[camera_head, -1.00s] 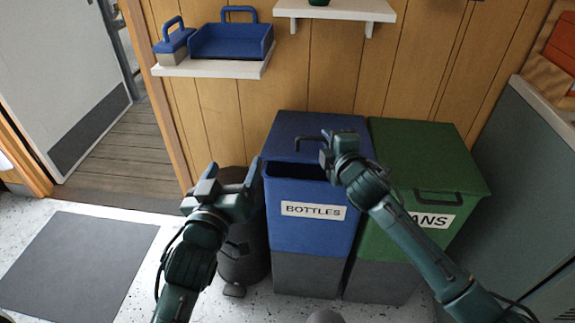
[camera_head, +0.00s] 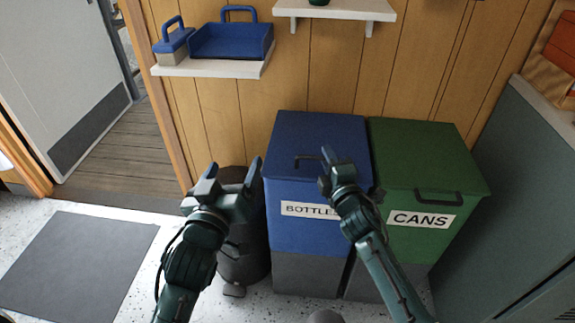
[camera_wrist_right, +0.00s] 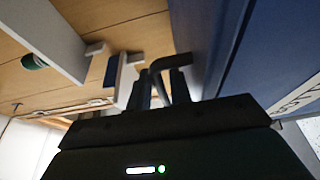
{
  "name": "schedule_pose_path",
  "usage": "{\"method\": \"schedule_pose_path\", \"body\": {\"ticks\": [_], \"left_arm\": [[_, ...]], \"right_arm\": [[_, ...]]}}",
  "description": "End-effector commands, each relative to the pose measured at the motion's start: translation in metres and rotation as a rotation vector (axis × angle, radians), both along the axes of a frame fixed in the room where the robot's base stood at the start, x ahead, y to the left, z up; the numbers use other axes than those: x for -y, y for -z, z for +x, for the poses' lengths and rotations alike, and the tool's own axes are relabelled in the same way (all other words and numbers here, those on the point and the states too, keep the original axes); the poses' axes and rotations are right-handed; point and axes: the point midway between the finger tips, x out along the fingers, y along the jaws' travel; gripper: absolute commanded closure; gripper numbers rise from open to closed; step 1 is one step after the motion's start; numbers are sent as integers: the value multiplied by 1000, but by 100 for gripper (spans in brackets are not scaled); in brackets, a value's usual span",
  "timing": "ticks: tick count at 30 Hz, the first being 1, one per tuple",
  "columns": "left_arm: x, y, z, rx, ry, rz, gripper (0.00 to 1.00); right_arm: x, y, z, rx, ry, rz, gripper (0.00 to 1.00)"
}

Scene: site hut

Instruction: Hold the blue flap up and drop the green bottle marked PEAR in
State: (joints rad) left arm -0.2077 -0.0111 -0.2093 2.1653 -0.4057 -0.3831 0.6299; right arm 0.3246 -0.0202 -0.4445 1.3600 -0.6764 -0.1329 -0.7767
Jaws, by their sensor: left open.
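The blue bin (camera_head: 306,237) is labelled BOTTLES. Its blue flap (camera_head: 322,130) lies down, with no dark opening showing, and has a dark handle (camera_head: 308,160). My right gripper (camera_head: 328,156) is at the right end of this handle; the right wrist view shows the handle (camera_wrist_right: 158,63) between its close-set fingers (camera_wrist_right: 162,88), and it looks shut on it. My left gripper (camera_head: 232,170) is open and empty, left of the blue bin. I see no bottle marked PEAR; the bin's inside is hidden.
A green bin (camera_head: 430,160) labelled CANS adjoins on the right. A dark round bin (camera_head: 241,258) stands behind my left gripper. A wall shelf (camera_head: 212,68) holds a blue dustpan and brush. A higher shelf (camera_head: 345,12) bears a cropped green object (camera_head: 318,2).

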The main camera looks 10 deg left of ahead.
Motion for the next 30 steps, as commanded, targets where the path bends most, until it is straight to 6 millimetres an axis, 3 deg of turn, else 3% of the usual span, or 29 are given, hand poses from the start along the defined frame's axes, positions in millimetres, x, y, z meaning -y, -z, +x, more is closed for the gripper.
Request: {"method": "schedule_pose_path", "body": {"ticks": [4,17,30], "left_arm": [[0,0,0,0,0,0,23],[0,-1,0,0,0,0,23],[0,-20,0,0,0,0,23]], "right_arm": [[-1,0,0,1,-2,-1,67],[-2,-1,-1,1,-4,-1,67],[12,-2,-39,0,-5,0,67]]}}
